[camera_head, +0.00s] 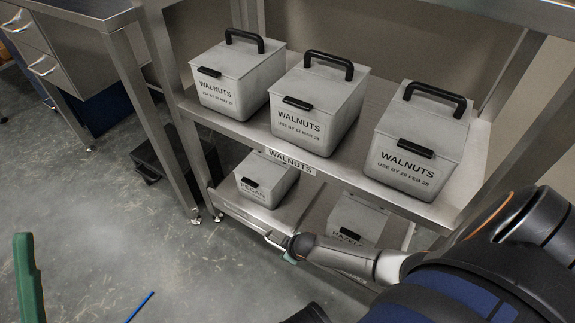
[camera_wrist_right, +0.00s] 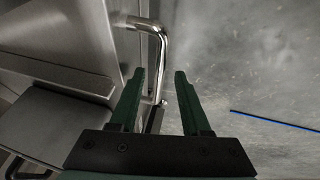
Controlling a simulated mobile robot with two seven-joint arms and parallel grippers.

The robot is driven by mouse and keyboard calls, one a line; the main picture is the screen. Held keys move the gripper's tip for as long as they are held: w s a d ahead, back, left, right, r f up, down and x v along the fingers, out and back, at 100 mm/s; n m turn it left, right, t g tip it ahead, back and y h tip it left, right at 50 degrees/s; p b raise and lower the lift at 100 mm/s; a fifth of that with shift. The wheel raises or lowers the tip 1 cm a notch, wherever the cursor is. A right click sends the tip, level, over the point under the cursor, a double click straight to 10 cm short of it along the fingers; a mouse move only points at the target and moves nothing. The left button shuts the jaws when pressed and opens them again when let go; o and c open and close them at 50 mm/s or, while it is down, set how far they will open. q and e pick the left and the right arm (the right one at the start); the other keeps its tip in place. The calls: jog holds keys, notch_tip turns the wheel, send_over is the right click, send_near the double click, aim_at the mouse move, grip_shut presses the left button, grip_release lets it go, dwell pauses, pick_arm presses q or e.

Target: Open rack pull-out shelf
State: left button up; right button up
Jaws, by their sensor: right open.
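The lower pull-out shelf (camera_head: 238,212) of the metal rack carries a PECAN bin (camera_head: 266,180) and a HAZEL-labelled bin (camera_head: 355,220). Its metal handle (camera_head: 270,239) is on the front edge, partly hidden by my right gripper (camera_head: 288,255). In the right wrist view, the bent handle bar (camera_wrist_right: 161,45) reaches down between the open green fingers of my right gripper (camera_wrist_right: 159,75), closer to the left finger. The fingers are not closed on it. One green finger of my left gripper (camera_head: 28,280) shows at the lower left, away from the rack; its other finger is not visible.
Three WALNUTS bins stand on the shelf above (camera_head: 240,128). A workbench with drawers (camera_head: 40,65) is at the left, with a black case (camera_head: 160,160) beside the rack. A thin blue object (camera_head: 140,306) shows over the grey floor. Floor in front is mostly clear.

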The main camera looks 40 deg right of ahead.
grip_shut()
dwell(1.4)
